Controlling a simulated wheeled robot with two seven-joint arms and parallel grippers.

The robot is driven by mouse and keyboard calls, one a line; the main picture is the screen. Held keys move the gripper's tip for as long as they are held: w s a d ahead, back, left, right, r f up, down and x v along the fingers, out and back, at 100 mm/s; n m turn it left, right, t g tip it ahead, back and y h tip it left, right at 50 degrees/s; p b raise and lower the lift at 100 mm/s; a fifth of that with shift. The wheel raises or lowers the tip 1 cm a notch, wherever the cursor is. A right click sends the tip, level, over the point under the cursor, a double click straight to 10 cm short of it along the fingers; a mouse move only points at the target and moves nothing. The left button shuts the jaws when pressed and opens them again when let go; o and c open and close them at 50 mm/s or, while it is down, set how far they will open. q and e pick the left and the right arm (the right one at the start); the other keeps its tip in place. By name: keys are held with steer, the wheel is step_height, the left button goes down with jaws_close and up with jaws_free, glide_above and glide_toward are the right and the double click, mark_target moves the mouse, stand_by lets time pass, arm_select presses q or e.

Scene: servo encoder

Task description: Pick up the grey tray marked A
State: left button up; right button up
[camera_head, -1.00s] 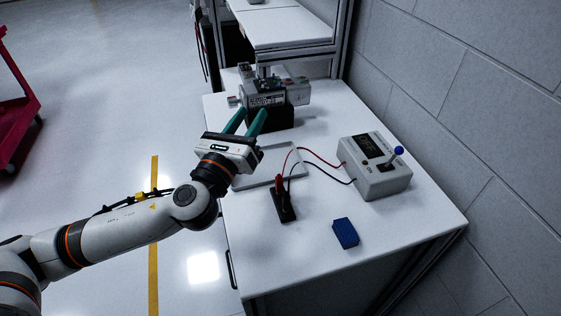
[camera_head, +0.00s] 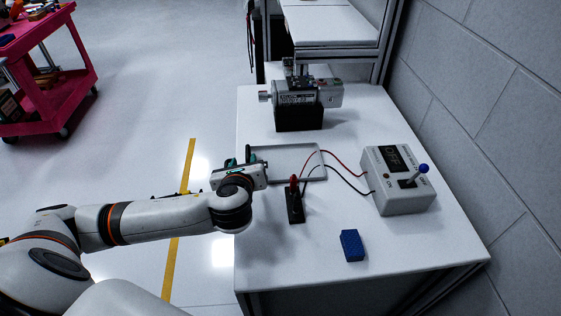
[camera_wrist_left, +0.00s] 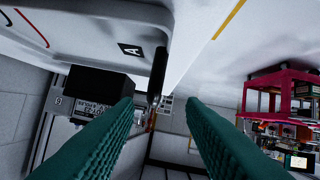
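The grey tray (camera_head: 288,160) lies flat on the white table, left of the control box. In the left wrist view the tray (camera_wrist_left: 90,28) fills the upper left, with a black label marked A (camera_wrist_left: 130,50) on it. My left gripper (camera_head: 239,158) is at the tray's left edge in the head view, low by the table. Its green fingers (camera_wrist_left: 160,104) are apart in the wrist view, with no tray clearly gripped between them. Whether they touch the tray I cannot tell. My right gripper is not in view.
The servo unit on a black block (camera_head: 300,115) stands behind the tray. Red and black wires run from a black connector (camera_head: 295,205) to the control box (camera_head: 398,185). A blue block (camera_head: 351,245) lies at the front. A pink cart (camera_head: 60,95) stands off left.

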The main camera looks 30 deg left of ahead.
mark_target(247, 157)
arm_select(q)
steer(key=shift+d+p+x, duration=0.1)
steer(key=shift+p+x, duration=0.1)
steer(key=shift+x, duration=1.15)
steer(key=shift+d+p+x, duration=0.15)
steer(key=shift+p+x, duration=0.05)
steer(key=shift+x, duration=1.15)
steer(key=shift+w+r, duration=0.1)
jaws_close()
